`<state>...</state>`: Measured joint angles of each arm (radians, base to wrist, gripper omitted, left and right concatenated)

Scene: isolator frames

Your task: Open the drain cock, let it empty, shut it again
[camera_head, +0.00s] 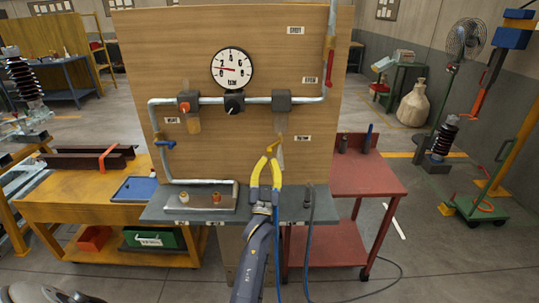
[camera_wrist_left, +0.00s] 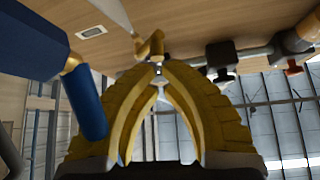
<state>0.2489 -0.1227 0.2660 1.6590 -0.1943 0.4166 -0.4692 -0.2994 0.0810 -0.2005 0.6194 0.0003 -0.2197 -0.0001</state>
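The drain cock (camera_head: 273,145) is a small yellow-brass lever below the bowl on the board, standing at a slant. In the left wrist view, the brass cock (camera_wrist_left: 151,46) is just beyond my fingertips. My left gripper (camera_head: 266,162) has yellow fingers and points up at the cock from below. A gap shows between its fingers in the head view. In the left wrist view, the fingers (camera_wrist_left: 158,75) lean towards each other just below the cock. I cannot tell whether they touch it. The bowl's lower end (camera_wrist_left: 112,12) shows there too. My right gripper is not in view.
The board also carries a round gauge (camera_head: 232,68), an orange-knob valve (camera_head: 185,106), a black regulator knob (camera_head: 234,103) and a blue-lever valve (camera_head: 165,143). A grey shelf (camera_head: 290,208) runs below. A blue cylinder (camera_wrist_left: 84,103) is close beside my fingers.

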